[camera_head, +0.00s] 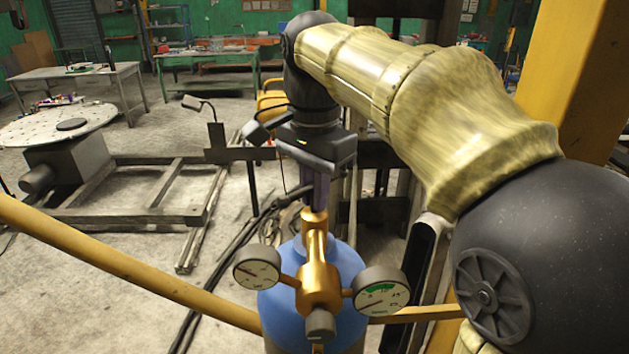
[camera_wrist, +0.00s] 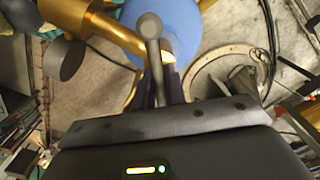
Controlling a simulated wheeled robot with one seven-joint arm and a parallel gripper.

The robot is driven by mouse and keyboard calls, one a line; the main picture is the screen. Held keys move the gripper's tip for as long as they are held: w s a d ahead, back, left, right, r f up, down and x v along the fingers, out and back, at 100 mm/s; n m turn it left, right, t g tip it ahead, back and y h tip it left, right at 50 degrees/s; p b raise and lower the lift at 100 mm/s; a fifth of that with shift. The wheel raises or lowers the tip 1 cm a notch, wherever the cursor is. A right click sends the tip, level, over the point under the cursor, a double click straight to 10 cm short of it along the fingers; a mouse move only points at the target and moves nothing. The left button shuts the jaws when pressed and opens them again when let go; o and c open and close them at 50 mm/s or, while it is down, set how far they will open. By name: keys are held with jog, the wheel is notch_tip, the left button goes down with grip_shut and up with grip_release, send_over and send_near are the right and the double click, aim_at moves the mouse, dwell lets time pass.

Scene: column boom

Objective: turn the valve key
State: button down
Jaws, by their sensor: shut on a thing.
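The blue gas cylinder (camera_head: 345,262) stands upright with a brass regulator (camera_head: 318,280) and two round gauges at its top. My gripper (camera_head: 316,205) points down from above, its dark fingers at the top of the brass valve. In the wrist view the valve key (camera_wrist: 151,40) is a grey bar with a rounded end, running in between the fingers of my gripper (camera_wrist: 159,92). The fingers are shut on the key. In the head view the key is hidden by the fingers. The blue cylinder also shows behind the key in the wrist view (camera_wrist: 180,25).
The left gauge (camera_head: 257,268) and right gauge (camera_head: 380,290) stick out beside the valve. Black cables (camera_head: 235,235) lie on the floor behind. A yellow column (camera_head: 570,75) stands at right.

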jog(key=n+p, duration=0.1)
jog(key=n, duration=0.1)
jog(key=n+p, duration=0.1)
jog(key=n, duration=0.2)
jog(key=shift+r+n, duration=0.2)
jog(key=shift+n, duration=0.1)
jog(key=n+p, duration=0.2)
jog(key=n, duration=0.3)
jog(key=shift+n, duration=0.3)
jog(key=c, duration=1.4)
grip_release()
jog(key=shift+f, duration=0.15)
jog(key=shift+c, duration=0.2)
